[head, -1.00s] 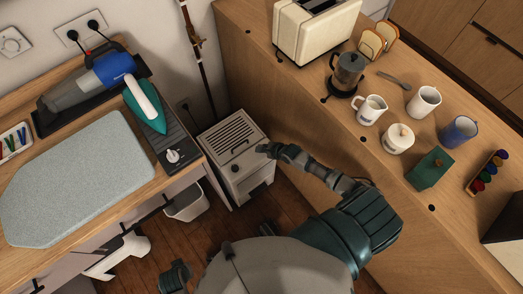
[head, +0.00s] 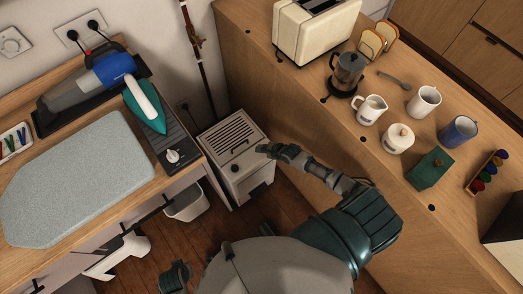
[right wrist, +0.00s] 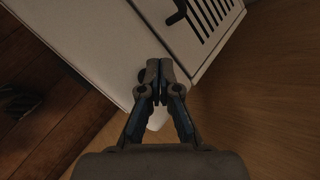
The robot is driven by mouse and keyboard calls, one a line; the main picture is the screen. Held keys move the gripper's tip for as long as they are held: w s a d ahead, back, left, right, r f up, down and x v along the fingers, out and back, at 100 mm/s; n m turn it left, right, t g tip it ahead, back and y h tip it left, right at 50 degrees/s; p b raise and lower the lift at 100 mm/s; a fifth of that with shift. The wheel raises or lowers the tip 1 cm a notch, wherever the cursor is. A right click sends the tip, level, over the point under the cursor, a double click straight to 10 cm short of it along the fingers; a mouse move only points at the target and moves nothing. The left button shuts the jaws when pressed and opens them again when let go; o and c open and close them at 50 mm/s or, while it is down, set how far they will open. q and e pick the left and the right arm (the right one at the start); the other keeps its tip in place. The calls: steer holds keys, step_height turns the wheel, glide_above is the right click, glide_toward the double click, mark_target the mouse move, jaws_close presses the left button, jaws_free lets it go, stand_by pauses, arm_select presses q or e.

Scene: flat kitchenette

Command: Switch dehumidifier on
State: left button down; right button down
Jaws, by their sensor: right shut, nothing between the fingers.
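The dehumidifier (head: 238,160) is a white box with a dark slatted grille on top, standing on the floor between the left counter and the wooden counter on the right. A small black knob or handle (head: 236,169) sits on its upper front area. In the right wrist view, the white casing (right wrist: 92,35) fills the upper left, and a black part (right wrist: 176,14) shows near the grille. My right gripper (head: 264,149) is shut and empty at the right edge of the dehumidifier's top; its closed fingers also show in the right wrist view (right wrist: 158,68).
A white bin (head: 186,203) stands left of the dehumidifier. The left counter holds an ironing pad (head: 80,180), a teal iron (head: 146,105) and a handheld vacuum (head: 95,78). The wooden counter (head: 300,105) rises close on the right, with a toaster and crockery on it.

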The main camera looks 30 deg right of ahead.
steer(key=shift+f, duration=0.15)
steer(key=shift+f, duration=0.2)
steer(key=shift+f, duration=0.15)
stand_by(0.4)
steer(key=shift+r+p, duration=0.7)
steer(key=shift+p, duration=0.1)
steer(key=shift+s+f, duration=0.1)
